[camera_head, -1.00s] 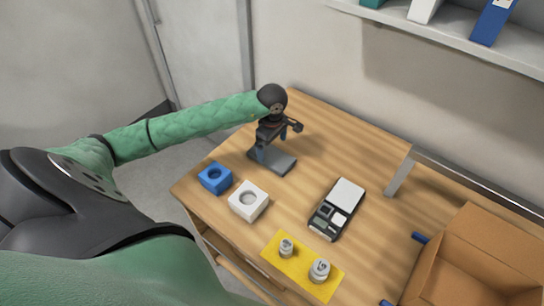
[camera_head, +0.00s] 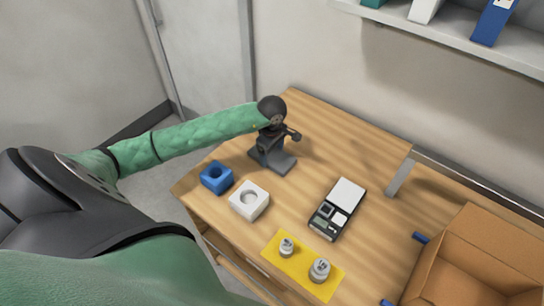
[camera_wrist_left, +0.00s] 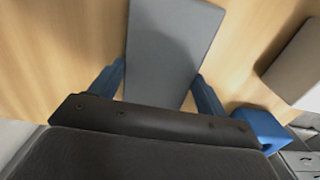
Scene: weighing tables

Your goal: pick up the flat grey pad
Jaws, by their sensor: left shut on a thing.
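The flat grey pad (camera_head: 284,163) lies at the far left part of the wooden table, partly hidden under my left gripper in the head view. In the left wrist view the grey pad (camera_wrist_left: 168,45) runs between the two blue fingers. My left gripper (camera_head: 268,155) is shut on the pad, with a finger along each side; the wrist view shows the fingers (camera_wrist_left: 163,88) at its edges. I cannot tell whether the pad is clear of the table. My right gripper is not in view.
A blue block with a hole (camera_head: 216,178) and a white block with a round recess (camera_head: 249,200) stand in front of the pad. A scale (camera_head: 338,208), a yellow mat (camera_head: 303,270) with two weights, and a cardboard box (camera_head: 480,262) are to the right.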

